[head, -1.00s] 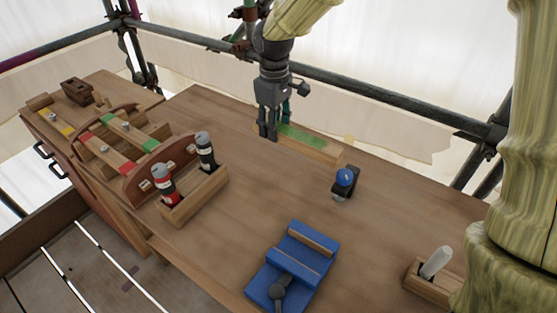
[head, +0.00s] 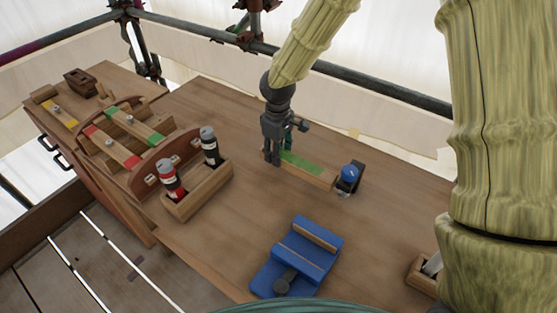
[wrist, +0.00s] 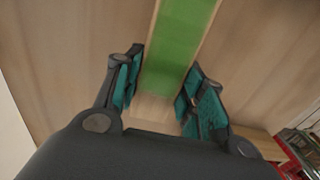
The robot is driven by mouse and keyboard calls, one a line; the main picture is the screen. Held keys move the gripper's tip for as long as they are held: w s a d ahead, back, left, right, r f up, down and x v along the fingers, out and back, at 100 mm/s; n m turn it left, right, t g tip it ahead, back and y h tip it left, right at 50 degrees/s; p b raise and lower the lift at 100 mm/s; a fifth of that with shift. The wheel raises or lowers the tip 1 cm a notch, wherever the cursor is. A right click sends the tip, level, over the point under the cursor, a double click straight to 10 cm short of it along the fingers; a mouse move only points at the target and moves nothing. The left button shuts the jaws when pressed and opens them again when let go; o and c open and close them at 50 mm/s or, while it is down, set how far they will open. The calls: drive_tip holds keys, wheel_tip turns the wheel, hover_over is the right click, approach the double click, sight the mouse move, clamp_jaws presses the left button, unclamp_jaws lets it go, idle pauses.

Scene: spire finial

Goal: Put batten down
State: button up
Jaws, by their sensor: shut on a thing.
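The batten (head: 304,166) is a pale wooden strip with a green band on top, in the middle right of the head view. My gripper (head: 278,158) is shut on its left end. In the wrist view the batten (wrist: 178,50) runs up between the two teal-padded fingers (wrist: 164,105). The batten lies roughly level, low over the workbench top (head: 225,230); I cannot tell if it touches. Its far end is close beside a small black device with a blue knob (head: 349,173).
A blue vise-like block (head: 297,258) stands at the front. A wooden tray (head: 200,192) holds a red and a black cylinder. A rack at left carries battens with red (head: 117,153), green and yellow bands. The bench between tray and blue block is clear.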

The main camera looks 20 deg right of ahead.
drive_tip(key=shift+s, duration=0.3)
drive_tip(key=shift+a+f, duration=0.1)
drive_tip(key=f, duration=0.3)
drive_tip(key=shift+w+f, duration=0.15)
drive_tip(key=shift+w, duration=0.15)
drive_tip(key=shift+s+f, duration=0.1)
drive_tip(key=shift+f, duration=0.25)
drive_tip(key=shift+f, duration=0.1)
drive_tip(key=o, duration=1.3)
drive_tip(key=shift+o, duration=0.2)
wheel_tip(320, 180, up, 12)
drive_tip(key=shift+r+b, duration=0.1)
drive_tip(key=shift+b, duration=0.35)
drive_tip(key=shift+r, duration=0.1)
